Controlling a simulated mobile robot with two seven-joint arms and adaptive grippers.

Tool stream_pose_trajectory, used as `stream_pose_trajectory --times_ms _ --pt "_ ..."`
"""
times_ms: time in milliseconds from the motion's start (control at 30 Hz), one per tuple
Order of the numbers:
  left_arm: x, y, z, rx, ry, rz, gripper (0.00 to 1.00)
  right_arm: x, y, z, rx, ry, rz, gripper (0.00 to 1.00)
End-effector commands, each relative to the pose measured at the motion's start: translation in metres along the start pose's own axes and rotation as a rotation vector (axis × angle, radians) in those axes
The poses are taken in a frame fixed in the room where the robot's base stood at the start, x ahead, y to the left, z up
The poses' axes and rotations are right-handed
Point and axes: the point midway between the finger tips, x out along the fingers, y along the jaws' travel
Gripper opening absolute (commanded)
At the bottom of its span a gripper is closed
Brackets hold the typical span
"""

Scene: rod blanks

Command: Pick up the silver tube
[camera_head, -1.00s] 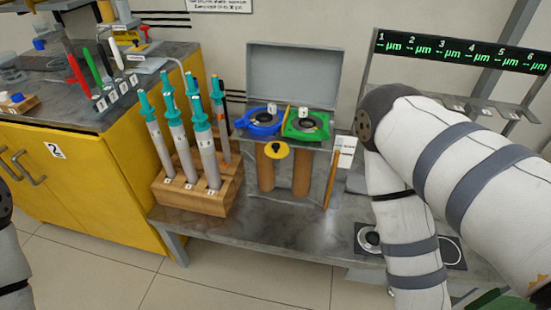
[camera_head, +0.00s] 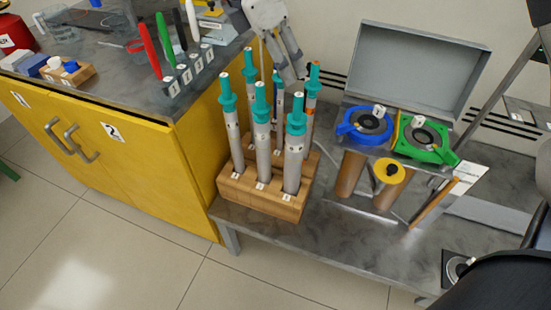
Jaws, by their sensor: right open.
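Several silver-grey tubes stand upright in a wooden rack (camera_head: 240,197) on the low bench. Most have teal tops. One front tube (camera_head: 262,150) is in the middle, one (camera_head: 294,160) is at the right and one (camera_head: 233,135) is at the left. A back-right tube (camera_head: 311,100) has an orange band and tip. I cannot tell which one is the silver tube named. My right gripper (camera_head: 292,79) hangs fingers-down above the back of the rack. It is open and appears empty; its fingertips are close to the back tubes' tops. My left gripper is not in view.
A yellow cabinet (camera_head: 150,165) with pens in a holder stands left of the rack. Right of it are a grey open-lidded box (camera_head: 420,65), a blue ring gauge (camera_head: 366,124), a green gauge (camera_head: 424,137) and brown cylinders. The bench front is clear.

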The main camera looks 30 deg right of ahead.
Motion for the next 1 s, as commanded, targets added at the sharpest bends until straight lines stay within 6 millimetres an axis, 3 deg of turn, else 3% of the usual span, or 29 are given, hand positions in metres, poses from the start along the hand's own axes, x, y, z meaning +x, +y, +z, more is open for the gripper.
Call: stream_pose_trajectory --times_ms 100,500,767,933,1000 --pt "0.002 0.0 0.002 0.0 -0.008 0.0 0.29 0.03 -0.001 -0.002 -0.002 0.001 -0.009 0.4" --pt "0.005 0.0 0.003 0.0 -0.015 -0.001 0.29 0.094 -0.001 -0.007 0.001 0.003 -0.006 0.4" --pt "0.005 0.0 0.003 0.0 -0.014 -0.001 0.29 0.099 -0.001 -0.006 0.003 0.003 -0.001 0.4" --pt "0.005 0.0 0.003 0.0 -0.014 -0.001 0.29 0.099 -0.001 -0.006 0.003 0.003 -0.002 0.04" --pt "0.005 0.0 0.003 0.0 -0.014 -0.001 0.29 0.099 -0.001 -0.006 0.003 0.003 -0.002 0.0"
